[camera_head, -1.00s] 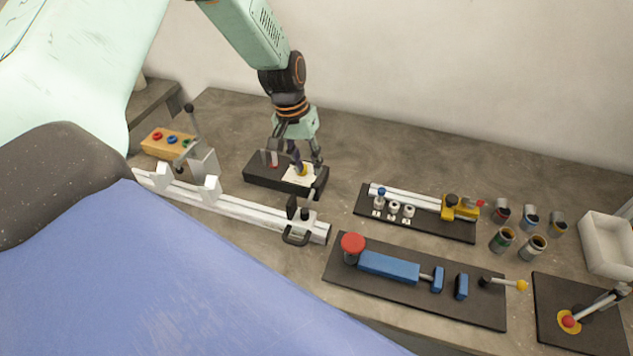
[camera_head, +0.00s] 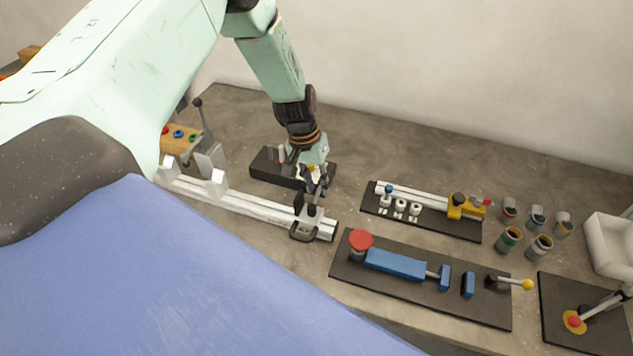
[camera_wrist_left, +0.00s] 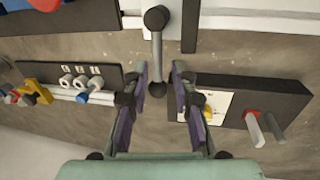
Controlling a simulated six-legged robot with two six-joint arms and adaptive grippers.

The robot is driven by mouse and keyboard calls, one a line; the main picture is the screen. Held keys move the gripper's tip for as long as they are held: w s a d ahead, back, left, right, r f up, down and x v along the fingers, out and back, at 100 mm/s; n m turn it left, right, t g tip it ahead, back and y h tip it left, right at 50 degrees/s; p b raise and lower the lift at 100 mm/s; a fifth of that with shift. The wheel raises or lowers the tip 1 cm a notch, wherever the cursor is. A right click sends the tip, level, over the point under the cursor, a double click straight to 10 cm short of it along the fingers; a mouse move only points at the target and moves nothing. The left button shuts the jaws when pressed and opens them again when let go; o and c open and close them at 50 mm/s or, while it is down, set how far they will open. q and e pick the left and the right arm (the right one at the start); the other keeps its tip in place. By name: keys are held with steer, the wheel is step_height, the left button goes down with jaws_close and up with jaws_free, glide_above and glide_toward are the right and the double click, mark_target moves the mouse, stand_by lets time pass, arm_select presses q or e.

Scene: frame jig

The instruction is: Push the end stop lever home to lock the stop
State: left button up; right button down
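The end stop is a black block (camera_head: 309,214) on the right part of the pale rail (camera_head: 250,204), with a black loop handle at its front. In the left wrist view its grey lever (camera_wrist_left: 157,55) has a round black pivot at the top and a black knob at its lower end. My left gripper (camera_wrist_left: 160,78) is open, its purple-padded fingers on either side of the lever's knob end. I cannot tell whether either finger touches it. In the head view this gripper (camera_head: 312,187) is just behind the stop and mostly hides the lever. My right gripper is not in view.
A black block (camera_head: 265,170) with a white card and upright pins stands just behind the rail, close to my left gripper. A black board with a blue clamp (camera_head: 395,263) and another with small white parts (camera_head: 422,216) lie to the right. Several cups stand farther right.

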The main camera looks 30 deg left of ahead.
arm_select(q)
steer(key=shift+w+d, duration=0.2)
steer(key=c, duration=0.4)
steer(key=shift+a, duration=0.1)
jaws_close()
steer(key=shift+w+r, duration=0.1)
